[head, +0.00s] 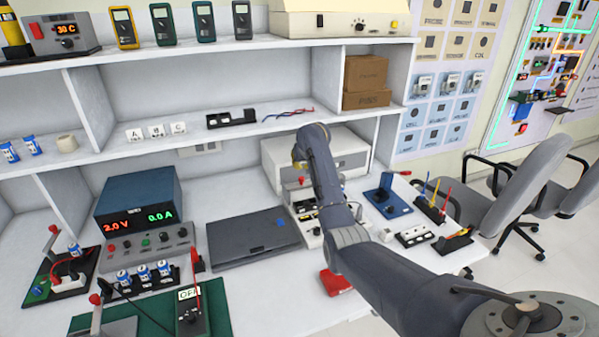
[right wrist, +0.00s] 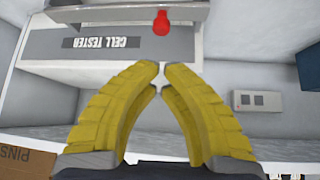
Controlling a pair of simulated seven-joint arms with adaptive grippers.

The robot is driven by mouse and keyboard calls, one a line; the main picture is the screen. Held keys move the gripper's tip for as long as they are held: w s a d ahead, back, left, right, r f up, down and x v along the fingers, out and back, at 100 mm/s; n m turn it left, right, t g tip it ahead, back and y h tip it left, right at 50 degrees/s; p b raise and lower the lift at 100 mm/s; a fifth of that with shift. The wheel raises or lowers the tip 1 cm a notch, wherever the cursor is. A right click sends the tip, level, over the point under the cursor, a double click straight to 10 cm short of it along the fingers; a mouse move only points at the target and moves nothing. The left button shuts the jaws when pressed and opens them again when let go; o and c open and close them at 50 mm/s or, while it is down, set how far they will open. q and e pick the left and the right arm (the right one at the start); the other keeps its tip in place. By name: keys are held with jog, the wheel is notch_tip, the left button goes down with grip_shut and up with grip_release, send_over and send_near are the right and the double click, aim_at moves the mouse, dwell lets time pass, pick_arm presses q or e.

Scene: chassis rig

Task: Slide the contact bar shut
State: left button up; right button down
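The white cell tester (head: 350,152) stands at the back of the bench, right of centre, partly hidden by my right arm. In the right wrist view its label, CELL TESTER (right wrist: 100,43), appears upside down. A red knob (right wrist: 161,24) sits on a grey bar at the tester's front; this knob (head: 301,181) also shows in the head view. I cannot tell how far the bar is slid. My right gripper (right wrist: 162,68), with yellow fingers, has its tips together and nothing between them. It is above the tester and apart from the knob. My left gripper is out of view.
A closed dark laptop (head: 250,238) lies left of the tester. A blue power supply (head: 140,193) stands further left. A blue stand (head: 387,197) and pen trays are to the right. The shelf above holds brown boxes (head: 366,75). A red item (head: 335,282) lies at the front.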

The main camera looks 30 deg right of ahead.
jog(key=x, duration=0.9)
jog(key=shift+f, duration=0.15)
dwell(0.5)
